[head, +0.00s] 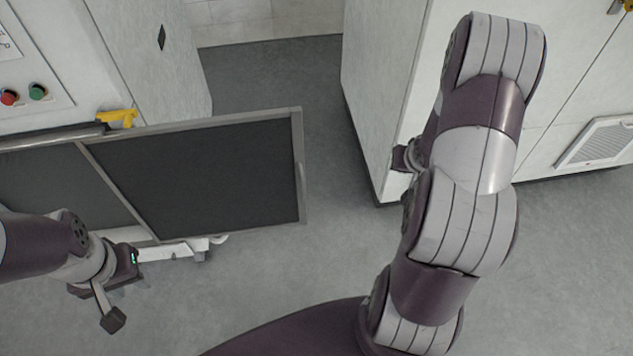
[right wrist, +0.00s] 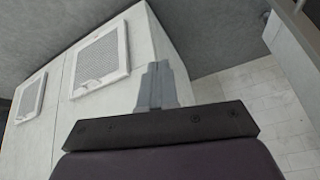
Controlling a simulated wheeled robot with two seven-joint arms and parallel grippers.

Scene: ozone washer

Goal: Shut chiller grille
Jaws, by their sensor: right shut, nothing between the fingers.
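A dark mesh panel in a grey frame, which looks like the chiller grille (head: 200,175), stands out over the floor at the left of the head view. A small handle is on its right edge; its left end runs out of view. My left gripper (head: 125,280) is low at the left, in front of the grille's lower part; its fingers are not clear. My right gripper (right wrist: 157,86) is shut and empty in the right wrist view, with a white cabinet behind it. In the head view my right arm mostly hides it.
A white cabinet with red and green buttons (head: 37,91) is at the upper left, and a yellow part (head: 118,118) sits behind the grille's top edge. Another white cabinet (head: 385,90) with a vent (head: 600,142) stands at the right. Grey floor (head: 270,85) lies between them.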

